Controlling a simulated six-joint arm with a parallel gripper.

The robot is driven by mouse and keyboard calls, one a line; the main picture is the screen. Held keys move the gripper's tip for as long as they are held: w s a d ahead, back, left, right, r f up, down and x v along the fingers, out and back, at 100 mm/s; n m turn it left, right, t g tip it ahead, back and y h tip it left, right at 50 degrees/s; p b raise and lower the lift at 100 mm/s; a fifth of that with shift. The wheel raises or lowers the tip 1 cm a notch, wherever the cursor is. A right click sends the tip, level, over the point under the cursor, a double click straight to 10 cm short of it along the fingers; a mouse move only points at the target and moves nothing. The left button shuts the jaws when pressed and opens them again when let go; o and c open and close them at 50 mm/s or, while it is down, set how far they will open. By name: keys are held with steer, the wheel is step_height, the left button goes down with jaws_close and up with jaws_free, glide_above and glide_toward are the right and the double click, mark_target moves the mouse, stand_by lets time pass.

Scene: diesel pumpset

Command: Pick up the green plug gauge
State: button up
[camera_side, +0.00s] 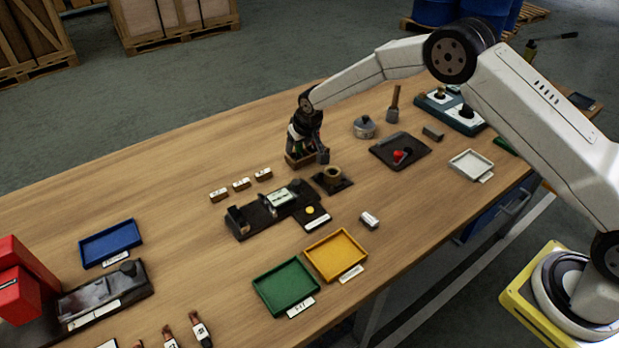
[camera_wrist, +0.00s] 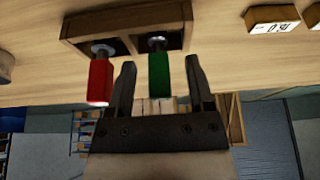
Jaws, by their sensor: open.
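The green plug gauge (camera_wrist: 159,72) stands in a wooden holder (camera_wrist: 125,18) in the wrist view, with its green handle toward me. My gripper (camera_wrist: 160,78) is open, with one finger on each side of the green handle and a visible gap to both. A red plug gauge (camera_wrist: 100,80) sits in the same holder, just left of the left finger. In the side view my gripper (camera_side: 308,150) is over the wooden holder (camera_side: 296,161) at the back of the bench, and it hides much of the gauges.
Several small labelled wooden blocks (camera_side: 241,184) lie left of the holder. A black fixture (camera_side: 275,205) and a dark base with a brown ring (camera_side: 332,176) are in front. Green (camera_side: 285,286) and yellow (camera_side: 336,255) trays lie near the front edge. Bare wood lies to the left.

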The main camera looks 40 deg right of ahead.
steer(key=shift+f, duration=0.1)
steer(key=shift+c, duration=0.2)
jaws_close()
steer(key=shift+w, duration=0.1)
stand_by(0.4)
steer(key=shift+r, duration=1.65)
steer(key=s+d+r, duration=0.1)
steer(key=s+r, duration=0.8)
steer(key=s, duration=0.5)
steer(key=shift+d+r, duration=0.15)
steer(key=shift+r, duration=0.2)
steer(key=shift+w+d+f, duration=0.35)
steer(key=shift+w+f, duration=0.4)
steer(key=shift+w+d+f, duration=0.35)
steer(key=shift+w+f, duration=0.35)
steer(key=shift+w, duration=0.05)
